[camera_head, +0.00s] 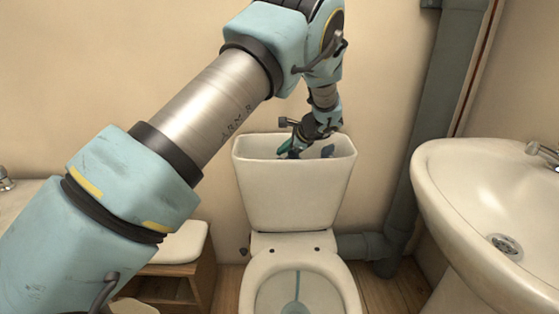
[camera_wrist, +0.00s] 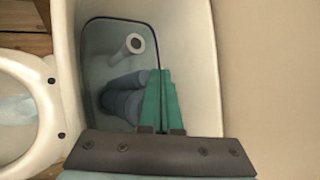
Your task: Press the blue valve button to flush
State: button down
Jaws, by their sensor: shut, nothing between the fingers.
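The toilet tank (camera_head: 290,190) stands open against the wall, with no lid on it. My gripper (camera_head: 284,146) reaches down at the tank opening, its teal fingers together and empty. In the wrist view the fingertips (camera_wrist: 161,72) point across the tank's inside. A grey-blue stepped cylinder (camera_wrist: 120,102), likely the valve with its button, lies beside the fingers and is partly covered by them and the gripper body. I cannot tell whether they touch. A paler tube with a white ring top (camera_wrist: 135,44) rises nearby.
The toilet bowl (camera_head: 300,258) is in front of the tank, with a blue streak inside. A white sink (camera_head: 470,170) stands at the right. A grey pipe (camera_head: 435,90) runs up the wall behind it. A wooden stool (camera_head: 195,280) is left of the bowl.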

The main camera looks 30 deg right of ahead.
jog(key=shift+f, duration=0.4)
jog(key=shift+f+b, duration=0.5)
jog(key=shift+f, duration=0.1)
dwell(0.8)
jog(key=shift+r, duration=0.15)
jog(key=shift+r+p, duration=0.7)
jog(key=shift+r, duration=0.15)
jog(key=shift+r+p, duration=1.75)
jog(key=shift+r, duration=0.85)
jog(key=shift+f, duration=0.1)
